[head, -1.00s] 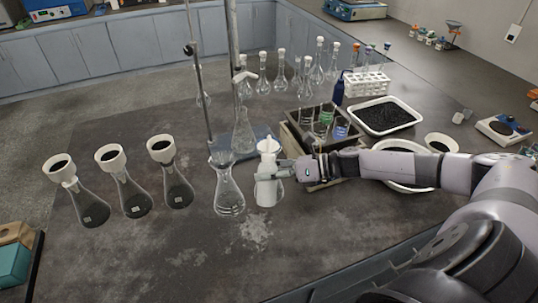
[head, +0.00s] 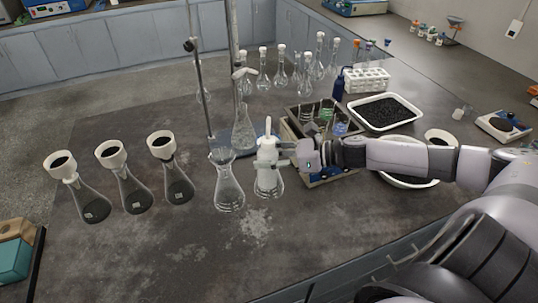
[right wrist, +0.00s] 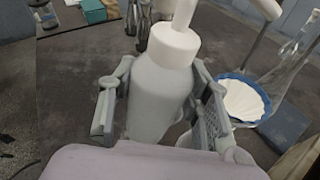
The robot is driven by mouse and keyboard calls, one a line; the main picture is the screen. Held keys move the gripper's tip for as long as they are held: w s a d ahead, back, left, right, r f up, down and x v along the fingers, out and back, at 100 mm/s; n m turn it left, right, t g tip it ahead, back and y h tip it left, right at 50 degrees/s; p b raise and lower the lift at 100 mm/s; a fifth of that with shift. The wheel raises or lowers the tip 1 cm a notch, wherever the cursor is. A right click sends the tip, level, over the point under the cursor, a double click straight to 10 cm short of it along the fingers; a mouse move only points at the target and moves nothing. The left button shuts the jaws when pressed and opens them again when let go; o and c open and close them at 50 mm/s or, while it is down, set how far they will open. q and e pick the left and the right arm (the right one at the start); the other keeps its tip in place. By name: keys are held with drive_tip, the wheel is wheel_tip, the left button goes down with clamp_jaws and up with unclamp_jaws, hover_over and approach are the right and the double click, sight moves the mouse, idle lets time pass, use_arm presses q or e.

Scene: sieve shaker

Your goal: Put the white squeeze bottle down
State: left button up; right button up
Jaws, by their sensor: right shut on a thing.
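The white squeeze bottle (head: 267,158) is upright, between the fingers of my right gripper (head: 281,160). In the right wrist view the bottle (right wrist: 160,95) fills the middle, with a finger pad of my gripper (right wrist: 158,108) on each side. The gripper is shut on its body. In the head view a clear glass flask (head: 270,191) shows at the bottle's lower end, overlapping it in the picture. I cannot tell whether the bottle's base touches the table. My left gripper is not in view.
A flask with a funnel (head: 228,188) stands close left of the bottle. Several flasks with white, dark-filled cups (head: 177,188) stand farther left. A dark tray of glassware (head: 325,177) is on the right. The front of the table (head: 200,245) is clear.

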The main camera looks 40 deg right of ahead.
drive_tip(key=shift+r+n+t, duration=0.4)
drive_tip(key=shift+r+n, duration=0.05)
drive_tip(key=shift+n, duration=0.45)
